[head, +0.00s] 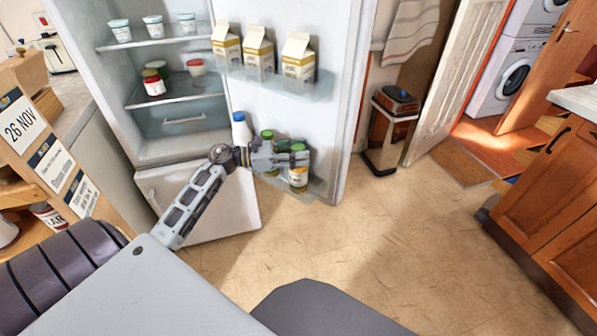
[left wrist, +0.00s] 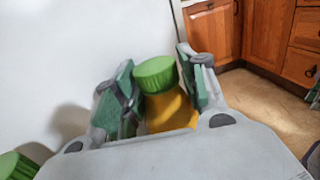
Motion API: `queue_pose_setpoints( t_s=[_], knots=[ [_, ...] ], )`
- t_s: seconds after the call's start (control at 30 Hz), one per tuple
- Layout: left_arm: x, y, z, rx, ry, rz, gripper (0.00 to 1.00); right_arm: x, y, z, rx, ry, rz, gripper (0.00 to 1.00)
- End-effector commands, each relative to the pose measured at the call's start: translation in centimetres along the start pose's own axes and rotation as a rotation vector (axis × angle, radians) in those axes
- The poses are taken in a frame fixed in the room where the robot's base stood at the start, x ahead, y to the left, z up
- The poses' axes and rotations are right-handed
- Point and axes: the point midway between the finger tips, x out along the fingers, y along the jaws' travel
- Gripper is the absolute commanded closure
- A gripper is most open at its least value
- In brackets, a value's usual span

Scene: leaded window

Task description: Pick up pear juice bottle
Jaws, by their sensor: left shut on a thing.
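A bottle with a green cap and a yellow body (head: 298,180), which I take for the pear juice bottle, is at the low shelf of the open fridge door. Its label is too small to read. My left gripper (head: 296,158) is shut on it, with the fingers around its upper part. In the left wrist view the green cap (left wrist: 155,74) shows between the two finger pads, and the yellow body is partly hidden by the gripper. The bottle looks roughly upright. I cannot tell whether it touches the shelf.
A second green-capped bottle (head: 267,134) and a white blue-capped bottle (head: 240,131) stand to the left on the door shelf. Several cartons (head: 259,52) stand on the shelf above. The fridge door (head: 345,90) is open. The floor (head: 370,235) to the right is clear.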

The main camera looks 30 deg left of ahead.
Motion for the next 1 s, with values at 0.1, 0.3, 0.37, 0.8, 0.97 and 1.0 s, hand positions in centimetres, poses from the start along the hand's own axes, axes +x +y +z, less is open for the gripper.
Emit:
queue_pose_setpoints(
  t_s=[0.1,0.3,0.37,0.8,0.97,1.0],
  knots=[
    [0.0,0.0,0.1,0.001,-0.001,0.0,1.0,-0.1,0.0,-0.1,0.0,0.002,0.0,0.6],
    [0.0,0.0,0.2,0.001,-0.001,0.0,1.0,-0.1,0.0,-0.1,0.0,0.003,0.0,0.6],
    [-0.1,-0.1,0.3,0.001,-0.001,0.0,1.0,-0.2,0.0,-0.1,0.0,0.004,0.0,0.6],
    [-0.3,-0.3,4.6,0.004,-0.001,0.0,1.0,0.8,0.3,0.5,0.0,-0.018,0.007,0.6],
    [-0.3,-0.3,6.7,0.004,-0.001,-0.001,1.0,1.7,0.6,0.2,0.001,-0.005,0.012,0.6],
    [-0.3,-0.3,7.2,0.004,-0.001,-0.001,1.0,1.9,0.6,0.1,0.002,-0.001,0.013,0.6]
  ],
)
